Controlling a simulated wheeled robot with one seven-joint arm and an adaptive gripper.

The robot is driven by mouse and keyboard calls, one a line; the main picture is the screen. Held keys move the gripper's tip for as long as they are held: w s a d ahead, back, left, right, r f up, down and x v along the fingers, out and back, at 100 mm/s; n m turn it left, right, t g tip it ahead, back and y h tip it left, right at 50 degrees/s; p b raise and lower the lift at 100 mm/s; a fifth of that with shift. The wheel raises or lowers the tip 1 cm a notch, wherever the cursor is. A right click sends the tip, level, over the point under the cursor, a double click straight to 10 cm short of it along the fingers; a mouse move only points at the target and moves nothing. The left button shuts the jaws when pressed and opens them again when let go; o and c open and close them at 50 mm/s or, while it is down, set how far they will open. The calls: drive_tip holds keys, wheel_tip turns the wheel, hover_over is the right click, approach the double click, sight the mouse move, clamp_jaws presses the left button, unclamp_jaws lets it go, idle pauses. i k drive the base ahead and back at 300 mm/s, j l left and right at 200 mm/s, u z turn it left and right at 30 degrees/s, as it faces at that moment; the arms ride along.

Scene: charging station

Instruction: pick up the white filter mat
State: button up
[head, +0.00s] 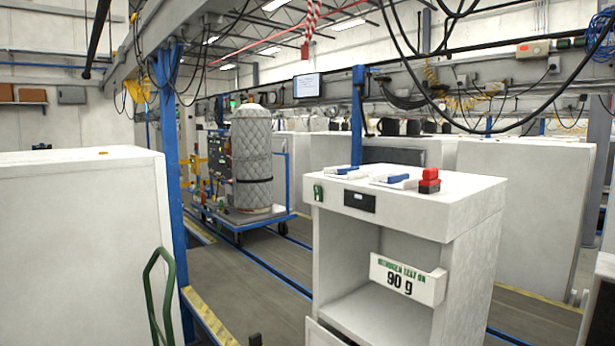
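I cannot make out a white filter mat for certain. Two small flat white items with blue parts lie on top of a white cabinet, a left one (349,173) and a right one (394,181). They are too small to tell whether either is a mat. My gripper is not recognisable in the head view.
The white cabinet (470,270) has an open front and a "90 g" sign (407,281). A red block (429,181) sits on its top. A large white box (80,240) and green handle (158,300) are left. A quilted tank (251,160) stands on a blue cart (238,222) behind.

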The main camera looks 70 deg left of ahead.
sight(345, 172)
drive_tip(key=j+u, duration=0.1)
drive_tip(key=u, duration=2.1)
drive_tip(key=i+j+z, duration=0.25)
drive_tip(key=i+j, duration=0.5)
drive_tip(key=i+j+z, duration=0.25)
drive_tip(key=i+j, duration=0.4)
drive_tip(key=j, duration=0.2)
